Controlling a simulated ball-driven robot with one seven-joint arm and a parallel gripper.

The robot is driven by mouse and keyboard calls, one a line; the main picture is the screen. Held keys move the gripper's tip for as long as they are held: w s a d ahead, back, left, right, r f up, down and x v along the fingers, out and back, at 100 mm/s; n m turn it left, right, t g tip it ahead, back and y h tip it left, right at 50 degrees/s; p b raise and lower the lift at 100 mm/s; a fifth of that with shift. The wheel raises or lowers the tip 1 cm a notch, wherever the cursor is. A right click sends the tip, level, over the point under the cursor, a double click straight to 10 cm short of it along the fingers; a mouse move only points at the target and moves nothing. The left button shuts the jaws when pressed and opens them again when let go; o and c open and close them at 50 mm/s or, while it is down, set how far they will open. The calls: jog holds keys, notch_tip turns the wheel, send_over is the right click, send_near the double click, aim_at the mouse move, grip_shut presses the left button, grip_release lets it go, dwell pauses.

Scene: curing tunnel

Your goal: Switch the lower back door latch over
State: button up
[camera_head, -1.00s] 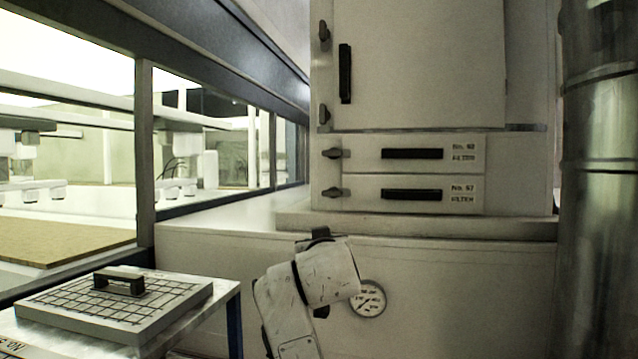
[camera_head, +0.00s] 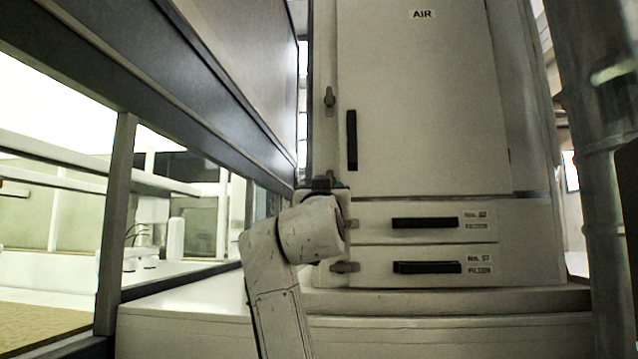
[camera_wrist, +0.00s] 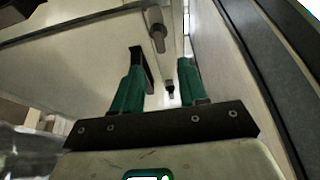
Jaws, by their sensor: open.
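The tall pale cabinet door (camera_head: 425,100) has a black bar handle (camera_head: 352,140) and an upper latch (camera_head: 329,97), upright, on its left edge. The lower latch is hidden behind my arm in the head view. In the wrist view, the nearer grey latch (camera_wrist: 157,30), which looks like the lower one, stands beyond my fingers, near the top. A smaller, farther latch (camera_wrist: 170,90) shows between the fingers. My gripper (camera_wrist: 160,68) is open, with green fingers apart and nothing held. In the head view it is mostly hidden by my wrist at the door's lower left corner.
Two filter drawers with black handles (camera_head: 425,223) (camera_head: 427,267) and small side latches (camera_head: 345,267) lie below the door. The windowed tunnel wall (camera_head: 200,90) runs close on the left. A metal pipe (camera_head: 605,180) stands at the right.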

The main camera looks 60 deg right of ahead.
jog(key=p+x, duration=0.2)
jog(key=x, duration=0.8)
jog(key=shift+p, duration=0.35)
jog(key=shift+w+d, duration=0.1)
jog(key=shift+d, duration=0.05)
grip_shut()
